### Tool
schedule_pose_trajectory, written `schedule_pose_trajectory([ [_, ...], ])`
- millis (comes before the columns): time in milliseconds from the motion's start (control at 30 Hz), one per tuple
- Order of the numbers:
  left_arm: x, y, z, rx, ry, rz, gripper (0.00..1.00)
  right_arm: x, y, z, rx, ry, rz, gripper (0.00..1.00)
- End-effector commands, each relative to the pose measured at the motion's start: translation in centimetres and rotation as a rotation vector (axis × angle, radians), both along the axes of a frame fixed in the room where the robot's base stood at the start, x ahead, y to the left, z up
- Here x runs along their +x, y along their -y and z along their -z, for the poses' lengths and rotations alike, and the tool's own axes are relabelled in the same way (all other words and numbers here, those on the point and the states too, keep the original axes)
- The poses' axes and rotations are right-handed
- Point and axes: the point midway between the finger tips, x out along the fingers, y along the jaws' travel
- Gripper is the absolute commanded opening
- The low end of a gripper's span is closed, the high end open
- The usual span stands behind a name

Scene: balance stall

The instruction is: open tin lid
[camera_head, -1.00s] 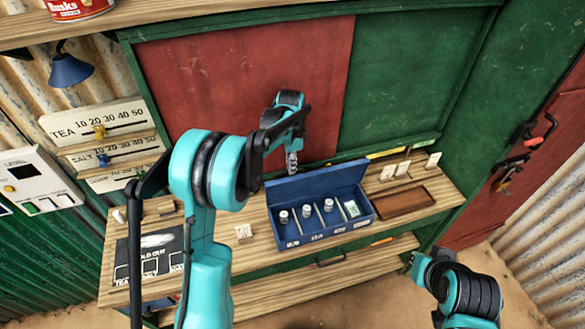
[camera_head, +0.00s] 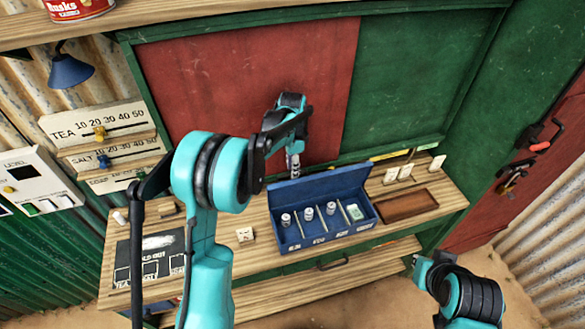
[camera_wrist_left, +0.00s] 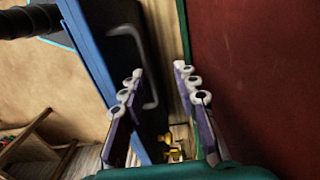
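The blue tin (camera_head: 325,232) stands on the counter. Its lid (camera_head: 318,183) is raised at the back, so several compartments with small weights (camera_head: 308,214) show. My left gripper (camera_head: 294,168) is behind the raised lid, near the red wall panel, its lowest part close to the lid's top edge. In the left wrist view the fingers (camera_wrist_left: 162,95) are apart, with a gap between them. The lid's blue edge (camera_wrist_left: 92,62) and its dark face with a grey handle pass beside the left finger; I cannot tell whether they touch.
A brown tray (camera_head: 405,204) lies right of the tin, with white cards (camera_head: 398,172) behind it. A black price board (camera_head: 150,262) lies at the left of the counter. The red panel (camera_head: 240,90) stands close behind my left gripper.

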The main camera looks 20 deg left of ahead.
Motion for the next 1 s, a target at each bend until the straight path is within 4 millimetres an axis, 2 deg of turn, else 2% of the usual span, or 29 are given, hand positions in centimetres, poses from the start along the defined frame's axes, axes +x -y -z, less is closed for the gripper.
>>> schedule_pose_trajectory([
  [167, -0.1, 0.0, -2.7, 0.0, 0.0, 0.0, 0.3, 0.0, 0.0, 0.0, 0.0, 0.0, 0.0, 0.0],
  [400, 0.0, 0.0, -8.0, 0.001, 0.001, 0.0, 0.3, 0.0, 0.0, 0.0, 0.0, 0.0, 0.0, 0.0],
  [533, 0.0, 0.0, -10.1, 0.001, 0.002, 0.0, 0.3, 0.0, 0.0, 0.0, 0.0, 0.0, 0.0, 0.0],
  [700, 0.0, 0.0, -11.6, 0.001, 0.002, -0.001, 0.3, 0.0, 0.0, 0.0, 0.0, 0.0, 0.0, 0.0],
  [1000, -0.1, 0.0, -11.8, 0.001, 0.002, -0.001, 0.3, 0.0, 0.0, 0.0, 0.0, 0.0, 0.0, 0.0],
])
